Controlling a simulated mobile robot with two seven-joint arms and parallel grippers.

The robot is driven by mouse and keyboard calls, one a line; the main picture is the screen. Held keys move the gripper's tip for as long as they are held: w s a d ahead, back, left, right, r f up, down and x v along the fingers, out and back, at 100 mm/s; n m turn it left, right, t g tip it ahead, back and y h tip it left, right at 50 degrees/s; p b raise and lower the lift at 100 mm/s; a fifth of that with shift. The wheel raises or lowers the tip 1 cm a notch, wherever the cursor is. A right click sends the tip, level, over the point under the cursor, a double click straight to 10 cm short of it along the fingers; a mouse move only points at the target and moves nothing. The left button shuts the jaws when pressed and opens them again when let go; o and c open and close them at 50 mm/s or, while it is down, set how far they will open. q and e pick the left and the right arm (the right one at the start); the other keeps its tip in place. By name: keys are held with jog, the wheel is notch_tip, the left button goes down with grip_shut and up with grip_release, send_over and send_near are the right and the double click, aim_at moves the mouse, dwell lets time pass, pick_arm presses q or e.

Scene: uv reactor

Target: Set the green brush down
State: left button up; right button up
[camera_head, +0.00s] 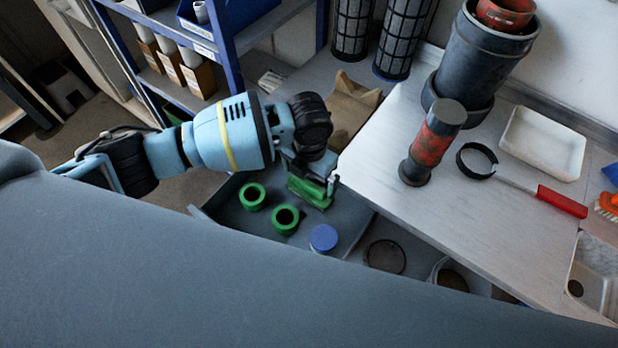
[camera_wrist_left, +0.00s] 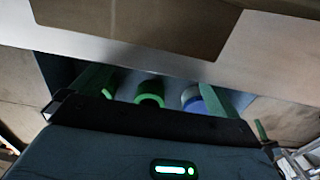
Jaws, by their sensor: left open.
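My left gripper (camera_head: 312,192) is at the end of the arm from the left, low over or in the dark grey tray (camera_head: 348,212) beside the bench. In the left wrist view its green fingers (camera_wrist_left: 155,84) stand apart, with no held thing visible between them. The green in the head view at the gripper looks like these fingers; I cannot make out a separate green brush. Two green rings (camera_head: 252,196) (camera_head: 286,219) and a blue-topped round piece (camera_head: 323,238) are in the tray. My right gripper is not in view.
The white bench (camera_head: 400,225) bears a red and black cylinder (camera_head: 434,142), a red-handled ring tool (camera_head: 520,187), a white tray (camera_head: 542,142) and an orange brush (camera_head: 608,203). A blue-framed shelf (camera_head: 228,60) stands behind my left arm. A brown carton (camera_head: 350,110) is behind the gripper.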

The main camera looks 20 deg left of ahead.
aim_at(309, 183)
pick_arm(q)
notch_tip(309, 183, up, 10)
jog(key=shift+p, duration=0.4)
jog(key=shift+f, duration=0.1)
